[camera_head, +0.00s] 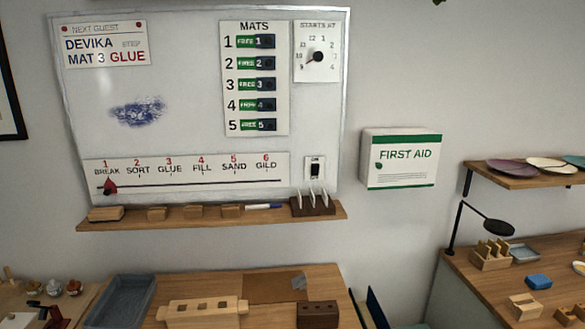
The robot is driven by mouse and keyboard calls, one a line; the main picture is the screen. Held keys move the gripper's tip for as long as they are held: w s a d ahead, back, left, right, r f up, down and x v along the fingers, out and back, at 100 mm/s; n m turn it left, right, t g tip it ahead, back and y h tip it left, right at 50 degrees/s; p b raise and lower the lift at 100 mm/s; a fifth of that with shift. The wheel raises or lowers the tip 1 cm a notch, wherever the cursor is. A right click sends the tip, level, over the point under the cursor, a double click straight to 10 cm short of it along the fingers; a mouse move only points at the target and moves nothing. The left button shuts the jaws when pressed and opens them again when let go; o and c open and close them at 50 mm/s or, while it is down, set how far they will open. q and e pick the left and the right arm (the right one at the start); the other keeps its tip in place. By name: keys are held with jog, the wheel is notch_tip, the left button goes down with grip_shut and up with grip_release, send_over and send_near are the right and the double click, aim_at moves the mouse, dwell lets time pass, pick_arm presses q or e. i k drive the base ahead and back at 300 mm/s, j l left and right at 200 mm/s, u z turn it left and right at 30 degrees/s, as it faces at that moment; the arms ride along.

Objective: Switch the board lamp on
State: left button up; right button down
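A small white switch plate (315,167) with a black rocker or toggle is mounted low on the right side of the whiteboard (195,140). Tiny lettering shows above and below the black part, too small to read surely. I cannot tell which way the switch is set. No lamp over the board shows in this view, and I see no clear lit glow on it. Neither of my grippers is in view.
A wooden ledge (200,217) under the board holds blocks, a marker and a dark rack (312,206). A table (265,287) with a blue-grey tray (124,300) stands below. A first aid box (400,160) hangs right. A black desk lamp (490,222) stands on the right bench.

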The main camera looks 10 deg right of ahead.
aim_at(314, 167)
jog(key=i+j, duration=0.55)
jog(key=j, duration=0.15)
jog(key=i+j+u, duration=0.15)
jog(key=i+j, duration=0.4)
jog(key=j, duration=0.2)
